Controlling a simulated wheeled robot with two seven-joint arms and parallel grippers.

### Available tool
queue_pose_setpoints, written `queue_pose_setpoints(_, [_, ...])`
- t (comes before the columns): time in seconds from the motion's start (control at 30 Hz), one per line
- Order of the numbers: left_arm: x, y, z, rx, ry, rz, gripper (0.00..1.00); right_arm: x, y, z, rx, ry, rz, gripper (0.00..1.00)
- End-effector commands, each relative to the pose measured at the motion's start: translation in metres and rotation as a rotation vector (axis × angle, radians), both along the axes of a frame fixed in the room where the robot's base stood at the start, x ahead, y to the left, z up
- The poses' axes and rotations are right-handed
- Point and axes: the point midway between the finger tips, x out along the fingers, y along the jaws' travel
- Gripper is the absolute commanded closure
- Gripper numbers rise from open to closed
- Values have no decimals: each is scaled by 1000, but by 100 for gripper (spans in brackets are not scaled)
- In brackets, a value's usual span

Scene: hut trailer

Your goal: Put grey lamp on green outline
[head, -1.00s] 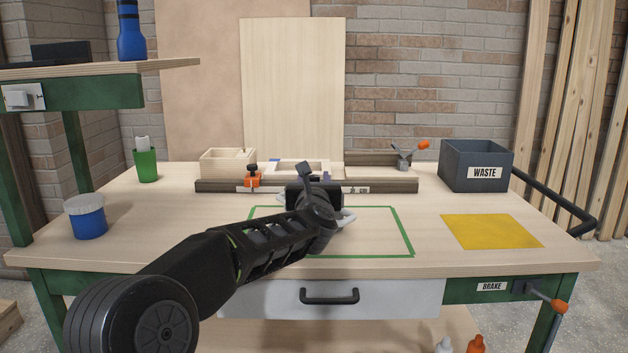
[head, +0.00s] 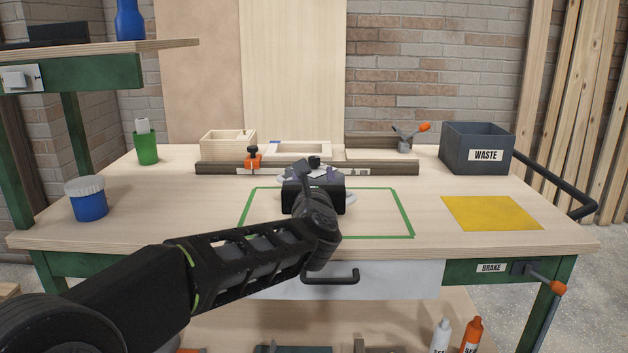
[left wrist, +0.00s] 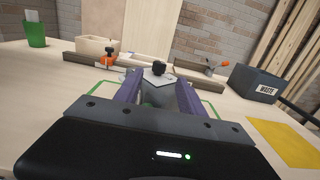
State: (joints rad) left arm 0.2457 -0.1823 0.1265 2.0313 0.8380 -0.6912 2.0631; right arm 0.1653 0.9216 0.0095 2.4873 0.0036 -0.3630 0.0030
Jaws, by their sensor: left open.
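The grey lamp (left wrist: 158,80) has a pale grey top with a black knob. It stands between the two purple fingers of my left gripper (left wrist: 157,92) in the left wrist view. In the head view only its top and black knob (head: 314,161) show past the gripper body, and its base is hidden. My left gripper (head: 314,173) is open around the lamp, near the back edge of the green outline (head: 405,215). I cannot tell whether the lamp's base lies wholly inside the outline. My right gripper is not in view.
A wooden rail (head: 215,167) with an orange clamp (head: 253,159) runs behind the outline. A grey waste bin (head: 477,150) and yellow square (head: 492,213) are to the right. A blue tub (head: 88,203) and green cup (head: 146,150) stand left. The outline's right part is clear.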

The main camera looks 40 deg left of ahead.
Motion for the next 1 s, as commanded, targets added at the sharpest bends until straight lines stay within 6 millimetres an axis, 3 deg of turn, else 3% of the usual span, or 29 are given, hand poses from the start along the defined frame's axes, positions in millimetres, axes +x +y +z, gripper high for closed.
queue_pose_setpoints(0.2, [-18, -13, 0, -1, -1, 0, 53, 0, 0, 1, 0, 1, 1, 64])
queue_pose_setpoints(1.0, [-18, -15, 0, 12, 9, -3, 53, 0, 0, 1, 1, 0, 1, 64])
